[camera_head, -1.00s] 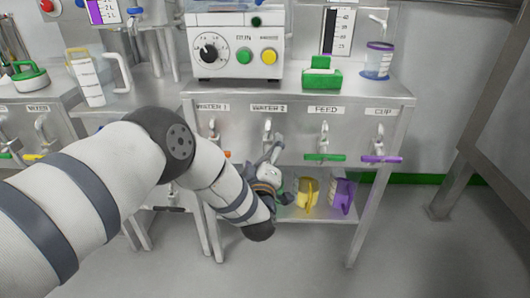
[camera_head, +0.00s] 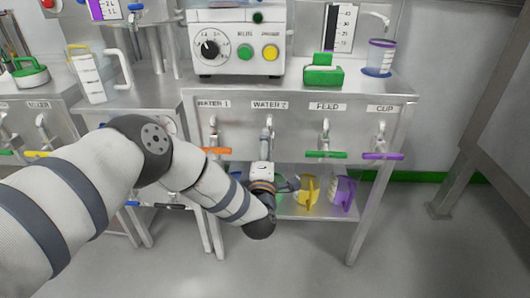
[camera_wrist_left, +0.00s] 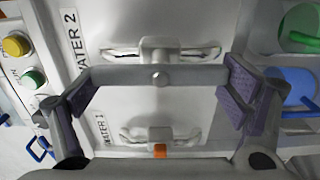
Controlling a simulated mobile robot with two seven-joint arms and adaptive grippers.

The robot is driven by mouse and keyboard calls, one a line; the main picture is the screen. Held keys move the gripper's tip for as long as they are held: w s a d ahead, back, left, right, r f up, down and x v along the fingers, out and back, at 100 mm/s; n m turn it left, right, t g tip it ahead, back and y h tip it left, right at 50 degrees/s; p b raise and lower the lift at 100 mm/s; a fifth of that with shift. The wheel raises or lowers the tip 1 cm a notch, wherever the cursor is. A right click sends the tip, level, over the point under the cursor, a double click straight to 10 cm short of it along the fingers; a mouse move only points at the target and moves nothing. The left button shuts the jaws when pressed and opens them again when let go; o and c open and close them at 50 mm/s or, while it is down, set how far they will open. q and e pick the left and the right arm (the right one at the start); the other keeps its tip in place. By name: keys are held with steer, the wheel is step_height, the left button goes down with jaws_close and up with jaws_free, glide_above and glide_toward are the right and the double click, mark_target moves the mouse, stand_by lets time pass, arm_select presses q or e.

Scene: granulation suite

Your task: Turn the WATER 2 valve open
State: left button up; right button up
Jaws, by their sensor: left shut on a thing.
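The WATER 2 valve (camera_head: 268,126) is on the steel front panel, under its label (camera_head: 269,105). In the left wrist view its grey bar handle (camera_wrist_left: 160,77) lies between my two finger pads, one at each end. The handle lines up with the label-to-floor direction, crosswise to the other valves' handles. My left gripper (camera_wrist_left: 160,88) is shut on this handle; it also shows in the head view (camera_head: 268,178), just below the tap, where the arm partly hides it. My right gripper is not in view.
The WATER 1 valve with its orange handle (camera_head: 217,151) is close on the left. The FEED valve with its green handle (camera_head: 326,154) and the CUP valve with its purple handle (camera_head: 383,156) are on the right. Yellow (camera_head: 308,190) and purple (camera_head: 342,193) jugs stand on the shelf below.

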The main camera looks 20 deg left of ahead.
arm_select(q)
steer(key=shift+d, duration=0.1)
stand_by(0.3)
steer(key=o, duration=0.9)
steer(key=v, duration=1.2)
steer(key=shift+s, duration=0.1)
